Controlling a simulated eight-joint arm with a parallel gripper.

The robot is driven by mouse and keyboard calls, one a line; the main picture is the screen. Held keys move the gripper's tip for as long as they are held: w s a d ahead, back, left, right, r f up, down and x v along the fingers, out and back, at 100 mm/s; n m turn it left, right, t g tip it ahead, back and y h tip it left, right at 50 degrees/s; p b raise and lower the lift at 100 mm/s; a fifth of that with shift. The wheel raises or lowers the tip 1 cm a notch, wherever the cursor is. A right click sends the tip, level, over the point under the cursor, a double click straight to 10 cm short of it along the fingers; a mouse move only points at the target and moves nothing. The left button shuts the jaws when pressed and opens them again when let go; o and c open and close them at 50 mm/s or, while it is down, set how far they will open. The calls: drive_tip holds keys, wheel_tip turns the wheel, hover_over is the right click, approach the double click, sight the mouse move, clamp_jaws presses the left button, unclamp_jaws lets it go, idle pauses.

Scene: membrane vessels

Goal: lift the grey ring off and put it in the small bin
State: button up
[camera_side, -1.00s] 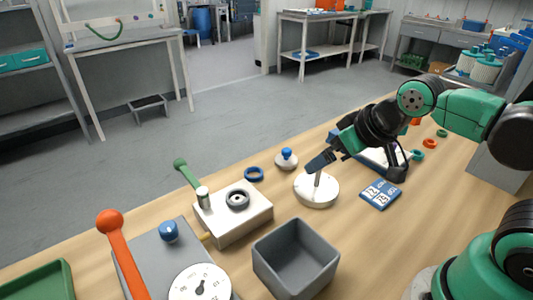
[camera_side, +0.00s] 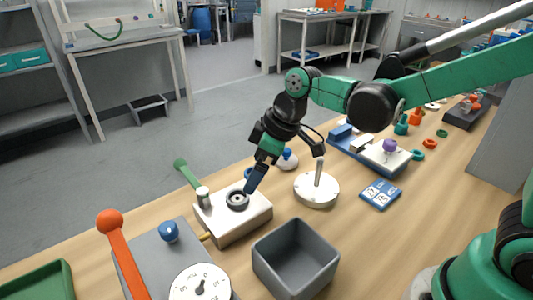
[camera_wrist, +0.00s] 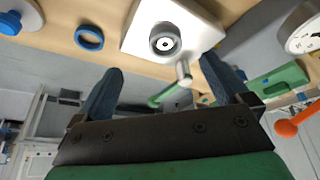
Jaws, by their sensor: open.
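The grey ring (camera_side: 237,199) sits on top of the white block (camera_side: 240,226). In the wrist view the ring (camera_wrist: 165,30) lies on the block beyond my fingertips, with a pale centre inside it. My gripper (camera_side: 252,184) is just above and to the right of the ring in the side view. In the wrist view my gripper (camera_wrist: 162,66) has its two blue fingers wide apart with nothing between them. The small bin (camera_side: 318,268), a grey open box, stands in front and to the right of the block and looks empty.
A green-knobbed lever (camera_side: 188,171) stands at the block's left. A white disc with an upright post (camera_side: 317,192) is to the right. A blue ring (camera_wrist: 89,37) lies nearby. A grey unit with an orange lever (camera_side: 122,250) is at front left.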

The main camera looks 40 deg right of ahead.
sight(237, 198)
drive_tip(key=shift+w+a+f+n, duration=0.35)
drive_tip(key=shift+a+f+n, duration=0.05)
drive_tip(key=shift+a+f, duration=0.15)
drive_tip(key=shift+x, duration=2.75)
drive_tip(key=shift+s, duration=0.1)
drive_tip(key=c, duration=1.3)
